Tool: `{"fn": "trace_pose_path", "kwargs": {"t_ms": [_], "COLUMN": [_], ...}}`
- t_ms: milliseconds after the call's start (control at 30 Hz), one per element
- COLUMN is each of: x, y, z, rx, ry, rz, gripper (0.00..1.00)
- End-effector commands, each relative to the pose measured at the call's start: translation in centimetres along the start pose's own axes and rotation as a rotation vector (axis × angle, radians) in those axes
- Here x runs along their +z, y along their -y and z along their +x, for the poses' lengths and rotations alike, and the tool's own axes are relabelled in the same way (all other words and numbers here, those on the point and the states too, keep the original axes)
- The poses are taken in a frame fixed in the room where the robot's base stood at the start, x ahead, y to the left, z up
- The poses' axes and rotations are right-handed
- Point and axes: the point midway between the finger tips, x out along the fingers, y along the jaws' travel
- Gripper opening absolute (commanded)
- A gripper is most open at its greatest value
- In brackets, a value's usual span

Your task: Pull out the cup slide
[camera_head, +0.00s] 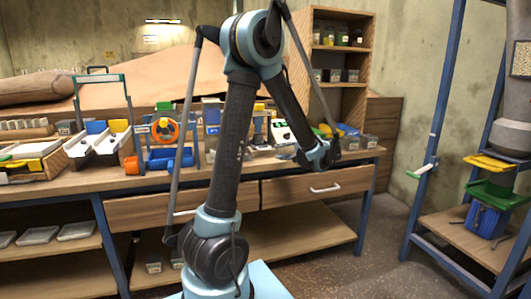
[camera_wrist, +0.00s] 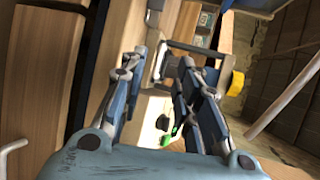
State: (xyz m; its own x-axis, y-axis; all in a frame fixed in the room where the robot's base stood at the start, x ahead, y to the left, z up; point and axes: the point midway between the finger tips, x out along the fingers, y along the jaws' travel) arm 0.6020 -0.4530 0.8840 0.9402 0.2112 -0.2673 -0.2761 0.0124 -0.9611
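I cannot tell for certain which part is the cup slide. On the blue-framed stand at the right, a yellow tray-like piece (camera_head: 490,163) sits above a green one (camera_head: 497,193) and a blue bin (camera_head: 487,220). My gripper (camera_head: 322,156) is over the workbench, well to the left of that stand. In the wrist view my gripper (camera_wrist: 164,62) has its two fingers apart with nothing held between them. A white bench device with a green part (camera_wrist: 177,131) shows beyond the fingers, below the gap.
The wooden workbench (camera_head: 120,181) carries several colourful devices, including an orange wheel (camera_head: 165,130). A closed drawer with a white handle (camera_head: 325,188) is in its front. A shelf unit (camera_head: 341,52) stands behind. Open floor lies between the bench and the blue-framed stand.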

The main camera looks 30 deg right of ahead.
Motion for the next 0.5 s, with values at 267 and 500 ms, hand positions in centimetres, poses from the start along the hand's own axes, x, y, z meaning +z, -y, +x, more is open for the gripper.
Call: {"fn": "trace_pose_path", "kwargs": {"t_ms": [267,500], "x": [-3.1,-3.2], "y": [-0.8,-0.6], "z": [-2.8,-0.2], "rx": [-0.068,-0.069], "ry": [-0.05,-0.048], "rz": [0.021,0.021], "gripper": [0.3,0.3]}}
